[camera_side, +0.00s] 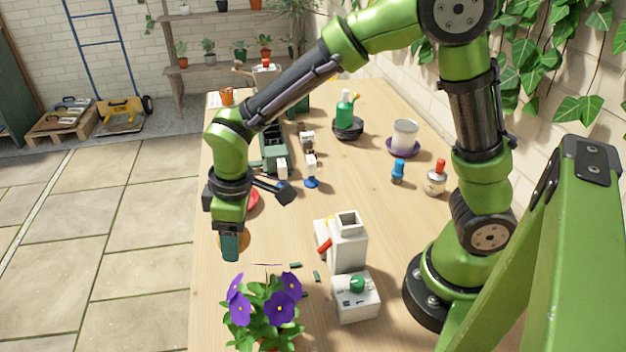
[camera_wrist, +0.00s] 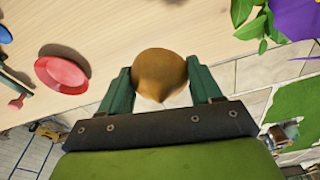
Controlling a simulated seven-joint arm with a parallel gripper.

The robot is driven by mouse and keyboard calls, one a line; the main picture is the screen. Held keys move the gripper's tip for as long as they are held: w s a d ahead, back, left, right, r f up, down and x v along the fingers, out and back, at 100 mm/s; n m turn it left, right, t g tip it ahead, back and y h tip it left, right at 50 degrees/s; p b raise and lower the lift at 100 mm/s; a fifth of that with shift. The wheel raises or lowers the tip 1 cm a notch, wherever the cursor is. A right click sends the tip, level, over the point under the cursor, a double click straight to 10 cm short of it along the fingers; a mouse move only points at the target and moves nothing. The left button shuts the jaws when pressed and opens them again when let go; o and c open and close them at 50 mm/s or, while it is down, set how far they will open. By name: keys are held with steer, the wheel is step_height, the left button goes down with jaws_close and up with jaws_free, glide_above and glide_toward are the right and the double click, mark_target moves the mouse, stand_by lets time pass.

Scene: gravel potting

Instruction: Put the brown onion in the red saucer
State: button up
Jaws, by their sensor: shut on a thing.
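My gripper (camera_wrist: 162,90) is shut on the brown onion (camera_wrist: 160,72), which sits between its two green fingers in the wrist view. In the side view my gripper (camera_side: 230,246) hangs near the table's left edge, and part of the onion (camera_side: 246,241) shows behind the fingers. The red saucer (camera_wrist: 48,68) lies on the table to the left of the onion in the wrist view, apart from it, and looks empty. In the side view the saucer (camera_side: 254,201) is partly hidden behind my wrist.
A purple-flowered plant (camera_side: 265,305) stands at the table's near end. A white box with a green knob (camera_side: 355,297) and a grey-white container (camera_side: 347,242) stand right of my gripper. A green bottle (camera_side: 344,107) and a white jar on a purple saucer (camera_side: 404,137) are farther back.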

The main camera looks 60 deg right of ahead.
steer(key=d+f+m, duration=0.1)
steer(key=d+m, duration=0.4)
steer(key=m, duration=0.1)
steer(key=d+f+m+h, duration=0.1)
steer(key=d+m, duration=0.4)
steer(key=m, duration=0.2)
steer(key=d+f+m+h, duration=0.1)
steer(key=d+m, duration=0.5)
steer(key=shift+s+m+g, duration=0.2)
steer(key=shift+m+g, duration=0.1)
steer(key=shift+w, duration=0.2)
steer(key=shift+m, duration=0.3)
steer(key=w, duration=0.5)
steer(key=w+f, duration=0.1)
steer(key=w, duration=0.9)
steer(key=shift+w+a+f, duration=0.2)
steer(key=shift+w+a, duration=0.1)
steer(key=shift+a, duration=0.05)
steer(key=shift+f, duration=1.75)
steer(key=shift+f, duration=0.1)
